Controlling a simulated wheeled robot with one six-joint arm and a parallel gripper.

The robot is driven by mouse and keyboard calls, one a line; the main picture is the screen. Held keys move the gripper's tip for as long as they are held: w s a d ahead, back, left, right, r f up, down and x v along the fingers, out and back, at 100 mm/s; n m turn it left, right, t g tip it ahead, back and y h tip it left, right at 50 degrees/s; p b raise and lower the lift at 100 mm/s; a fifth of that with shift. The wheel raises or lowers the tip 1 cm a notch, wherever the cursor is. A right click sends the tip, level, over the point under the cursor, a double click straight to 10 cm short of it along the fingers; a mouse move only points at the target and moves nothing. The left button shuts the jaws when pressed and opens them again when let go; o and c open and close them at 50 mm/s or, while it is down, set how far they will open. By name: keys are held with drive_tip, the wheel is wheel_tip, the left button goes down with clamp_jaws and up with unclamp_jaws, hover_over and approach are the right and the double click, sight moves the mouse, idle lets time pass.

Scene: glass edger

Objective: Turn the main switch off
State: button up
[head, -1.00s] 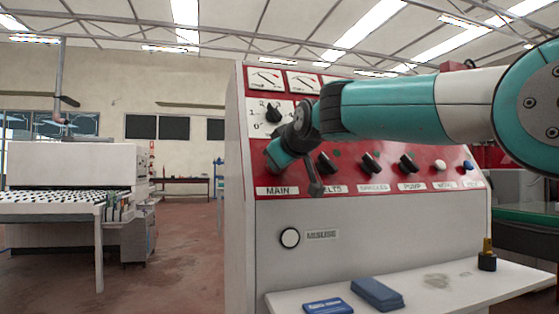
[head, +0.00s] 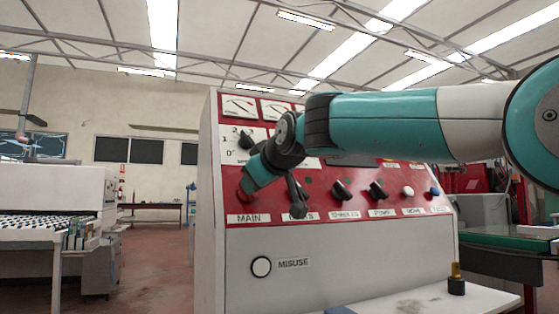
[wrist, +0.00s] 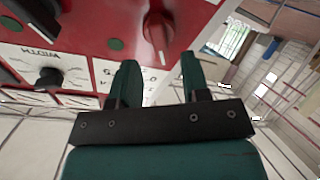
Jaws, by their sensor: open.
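The red main switch (wrist: 158,28) shows in the wrist view as a knob with a white line on its lower part. It sits on the red control panel (wrist: 95,18). My gripper (wrist: 161,70) is open, and its two teal fingers point at the knob from below in that view. The knob appears just beyond the fingertips, in line with the gap; I see no clear contact. In the head view my gripper (head: 247,184) is at the panel above the MAIN label (head: 248,218), and it hides most of the switch.
Black knobs, including the spindles knob (head: 341,190) and pump knob (head: 377,189), sit right of the gripper. A black dial (head: 245,140) is above it. A white MISUSE button (head: 261,267) is below. A shelf (head: 425,303) juts out at lower right. Open floor lies left.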

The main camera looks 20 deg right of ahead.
drive_tip(key=v, duration=1.3)
drive_tip(key=s+a+f+g+y, duration=0.1)
drive_tip(key=s+a+f+g, duration=0.1)
drive_tip(key=f, duration=0.6)
drive_tip(key=s+a+f+n+g, duration=0.1)
drive_tip(key=s+f+g, duration=0.15)
drive_tip(key=f, duration=0.45)
drive_tip(key=s+a+f+g+y, duration=0.1)
drive_tip(key=s+a+f+g, duration=0.15)
drive_tip(key=f, duration=0.55)
drive_tip(key=s+f+g, duration=0.7)
drive_tip(key=s+f, duration=0.8)
drive_tip(key=s, duration=0.2)
wheel_tip(320, 180, up, 14)
drive_tip(key=w+p, duration=0.1)
drive_tip(key=p, duration=1.2)
drive_tip(key=shift+a+r+m+y, duration=0.15)
drive_tip(key=shift+r+m+y, duration=0.05)
drive_tip(key=shift+m+y, duration=0.2)
